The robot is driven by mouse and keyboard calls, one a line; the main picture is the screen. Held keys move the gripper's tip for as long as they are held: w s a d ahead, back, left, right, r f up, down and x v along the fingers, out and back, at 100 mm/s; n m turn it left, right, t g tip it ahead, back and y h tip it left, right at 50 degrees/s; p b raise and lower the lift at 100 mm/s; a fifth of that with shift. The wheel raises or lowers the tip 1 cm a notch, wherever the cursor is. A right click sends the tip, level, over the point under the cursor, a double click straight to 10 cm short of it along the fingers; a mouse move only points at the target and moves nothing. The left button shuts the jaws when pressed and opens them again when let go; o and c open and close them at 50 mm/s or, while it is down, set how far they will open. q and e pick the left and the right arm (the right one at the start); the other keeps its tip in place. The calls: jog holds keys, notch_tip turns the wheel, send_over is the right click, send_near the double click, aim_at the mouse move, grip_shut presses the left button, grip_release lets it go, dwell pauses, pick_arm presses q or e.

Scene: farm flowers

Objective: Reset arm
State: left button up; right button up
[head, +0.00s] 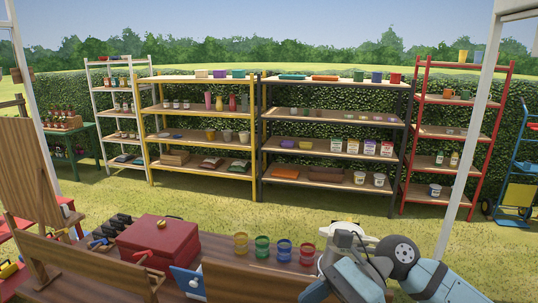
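My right arm comes in from the lower right over the wooden workbench (120,262). Its grey and light blue links bend at a round dark joint, and its end, with my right gripper (345,240), is near the right end of the bench. The fingers cannot be made out, so I cannot tell whether they are open or shut. My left arm and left gripper are not in view.
A red toolbox (158,240) and a row of yellow, green (262,248), blue and red paint cans stand on the bench, left of my arm. Beyond is open grass (230,212), then stocked white, yellow (205,138), black and red (455,140) shelves. A blue hand truck (520,195) stands far right.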

jog(key=w+d+f+n+t, duration=0.15)
jog(key=f+n+t, duration=0.45)
jog(key=n+t, duration=0.8)
jog(key=w+d+f+n+t, duration=0.1)
jog(key=d+f+n+t, duration=0.2)
jog(key=f+n+t, duration=1.05)
jog(key=s+d+f+m+g+h, duration=0.3)
jog(key=s+f+m+g+h, duration=0.2)
jog(key=s+f, duration=0.2)
jog(key=s+d+f+m+g+h, duration=0.4)
jog(key=s+f+m+g, duration=0.1)
jog(key=s+f, duration=0.3)
jog(key=shift+f+g+h, duration=0.4)
jog(key=shift+f+g, duration=0.15)
jog(key=shift+g, duration=0.1)
jog(key=shift+a+m, duration=0.1)
jog(key=shift+m, duration=0.15)
